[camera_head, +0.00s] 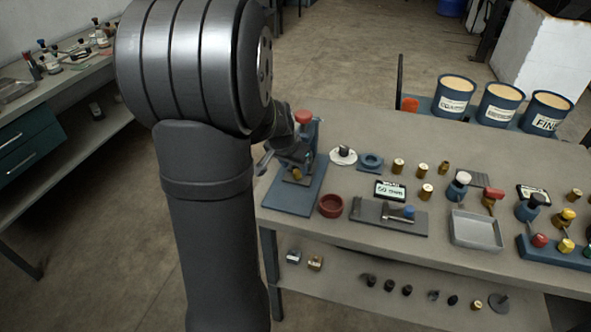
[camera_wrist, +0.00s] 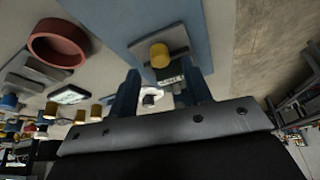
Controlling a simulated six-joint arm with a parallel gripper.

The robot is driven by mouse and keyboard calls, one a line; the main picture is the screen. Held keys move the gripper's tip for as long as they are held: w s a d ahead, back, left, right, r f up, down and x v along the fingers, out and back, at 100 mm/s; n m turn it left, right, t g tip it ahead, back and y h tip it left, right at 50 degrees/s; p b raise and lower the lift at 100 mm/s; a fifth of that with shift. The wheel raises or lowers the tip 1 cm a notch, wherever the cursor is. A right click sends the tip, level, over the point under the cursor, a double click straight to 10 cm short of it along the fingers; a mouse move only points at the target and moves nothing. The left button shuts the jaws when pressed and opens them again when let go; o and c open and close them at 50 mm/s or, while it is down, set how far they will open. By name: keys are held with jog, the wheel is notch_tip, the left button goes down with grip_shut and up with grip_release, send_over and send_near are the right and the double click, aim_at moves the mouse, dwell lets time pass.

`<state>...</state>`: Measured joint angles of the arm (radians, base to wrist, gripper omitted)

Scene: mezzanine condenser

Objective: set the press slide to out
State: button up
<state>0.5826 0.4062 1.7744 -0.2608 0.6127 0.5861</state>
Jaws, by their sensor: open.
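The press (camera_head: 312,150) stands at the left end of the table, with a blue base (camera_head: 290,199), a blue upright and a red top (camera_head: 303,117). The wrist view shows its blue base (camera_wrist: 110,18) with a grey slide plate (camera_wrist: 158,38) carrying a brass knob (camera_wrist: 159,55). My gripper (camera_head: 270,158) is at the press's left side, partly hidden by my arm. In the wrist view my gripper (camera_wrist: 162,88) is open and empty, its fingers apart near the knob. Contact with the knob cannot be told. How far the slide sits in or out is unclear.
A red ring (camera_head: 331,205) lies right of the press base, and it also shows in the wrist view (camera_wrist: 40,48). Brass pieces stand behind.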

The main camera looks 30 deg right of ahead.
aim_at(297, 172)
jog(key=shift+x, duration=1.75)
jog(key=shift+c, duration=0.5)
